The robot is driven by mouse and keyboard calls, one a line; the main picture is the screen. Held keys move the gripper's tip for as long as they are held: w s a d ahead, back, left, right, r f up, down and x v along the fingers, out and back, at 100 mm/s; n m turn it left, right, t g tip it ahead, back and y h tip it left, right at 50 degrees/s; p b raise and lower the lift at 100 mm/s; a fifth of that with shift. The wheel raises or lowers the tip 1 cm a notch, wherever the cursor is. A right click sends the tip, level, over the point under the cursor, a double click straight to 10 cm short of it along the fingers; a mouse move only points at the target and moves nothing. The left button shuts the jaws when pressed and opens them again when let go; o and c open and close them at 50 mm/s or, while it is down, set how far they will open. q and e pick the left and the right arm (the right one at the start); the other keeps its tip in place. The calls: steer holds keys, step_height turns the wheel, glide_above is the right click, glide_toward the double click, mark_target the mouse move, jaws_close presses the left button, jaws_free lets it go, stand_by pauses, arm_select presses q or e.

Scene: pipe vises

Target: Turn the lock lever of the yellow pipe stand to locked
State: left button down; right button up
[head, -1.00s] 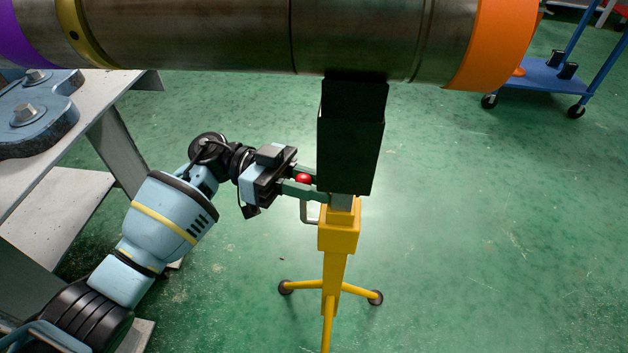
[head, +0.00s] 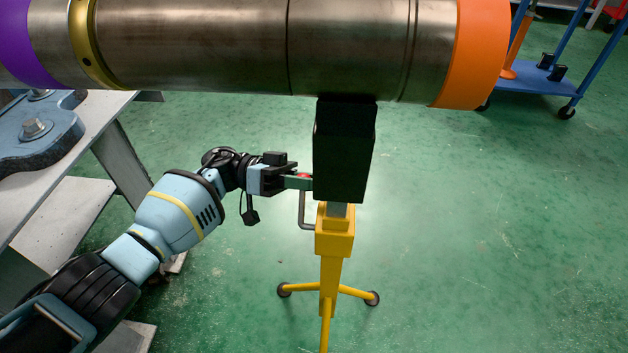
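The yellow pipe stand (head: 335,240) stands on its tripod legs under the pipe, with a dark block-shaped head (head: 343,155) on its grey post. Its lock lever (head: 302,212) is a grey bent rod that leaves the yellow collar on the left side and rises upward. A red knob (head: 304,175) shows in part at its upper end. My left gripper (head: 300,183) is at this knob, its green fingers pointing right beside the dark head. One finger covers part of the knob, and I cannot tell whether the fingers are closed on it. My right gripper is not in view.
A large metal pipe (head: 240,45) with purple, gold and orange bands spans the top, above the stand. A grey bench (head: 75,150) with a blue vise part (head: 40,135) is at left. A blue cart (head: 535,78) stands at back right. The floor right of the stand is clear.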

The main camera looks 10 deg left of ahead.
arm_select(q)
steer(key=c, duration=1.2)
jaws_free()
steer(key=shift+c, duration=0.2)
steer(key=b+v, duration=0.1)
steer(key=v, duration=0.7)
